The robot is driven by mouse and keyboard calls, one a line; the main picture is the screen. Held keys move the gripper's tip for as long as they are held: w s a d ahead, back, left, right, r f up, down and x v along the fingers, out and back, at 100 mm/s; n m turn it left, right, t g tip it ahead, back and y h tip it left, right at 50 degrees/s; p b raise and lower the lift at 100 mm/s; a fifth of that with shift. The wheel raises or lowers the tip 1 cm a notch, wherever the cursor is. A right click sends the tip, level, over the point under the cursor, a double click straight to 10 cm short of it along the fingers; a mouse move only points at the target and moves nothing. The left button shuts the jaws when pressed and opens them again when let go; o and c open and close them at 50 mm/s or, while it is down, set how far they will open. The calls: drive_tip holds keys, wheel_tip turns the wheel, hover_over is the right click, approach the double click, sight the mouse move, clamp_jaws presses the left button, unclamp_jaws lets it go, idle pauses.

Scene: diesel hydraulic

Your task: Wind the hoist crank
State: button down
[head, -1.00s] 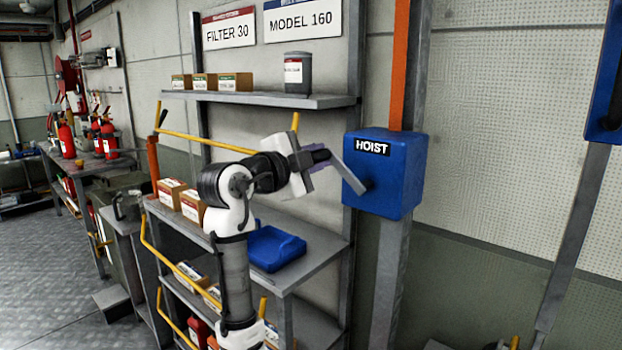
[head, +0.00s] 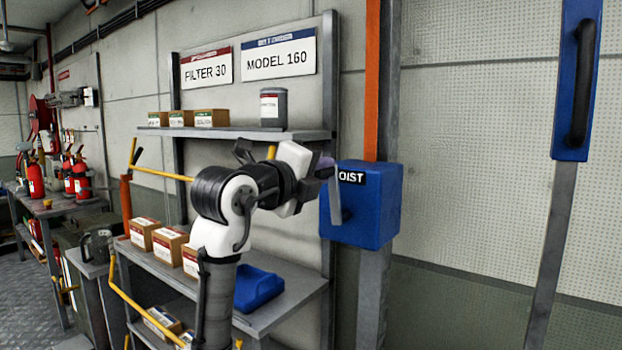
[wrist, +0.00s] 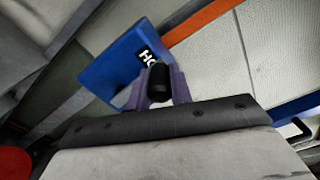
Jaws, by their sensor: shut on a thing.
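The blue hoist box (head: 362,222) is mounted on a grey post right of the shelves, its label partly covered by my gripper. Its grey crank arm (head: 335,203) points up from the hub on the left face, tilted slightly left. My gripper (head: 324,166) is at the crank's upper end; my wrist hides most of the handle in the head view. In the wrist view, the purple fingers (wrist: 156,88) are shut on the black crank handle (wrist: 159,82), one on each side. The blue box (wrist: 112,68) shows behind them.
A blue panel with a black handle (head: 582,80) is at right. The wall between is clear.

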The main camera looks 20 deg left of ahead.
drive_tip(key=shift+s+d+r+m, duration=0.1)
drive_tip(key=shift+s+d+m, duration=0.1)
drive_tip(key=shift+d+m, duration=0.35)
drive_tip(key=shift+d, duration=0.15)
drive_tip(key=c, duration=1.3)
unclamp_jaws()
drive_tip(key=shift+d, duration=0.1)
drive_tip(key=shift+o, duration=0.2)
drive_tip(key=shift+a, duration=0.2)
drive_tip(key=shift+s+a, duration=0.15)
drive_tip(key=shift+s, duration=0.15)
drive_tip(key=b+v, duration=0.2)
drive_tip(key=v, duration=1.1)
drive_tip(key=shift+s, duration=0.1)
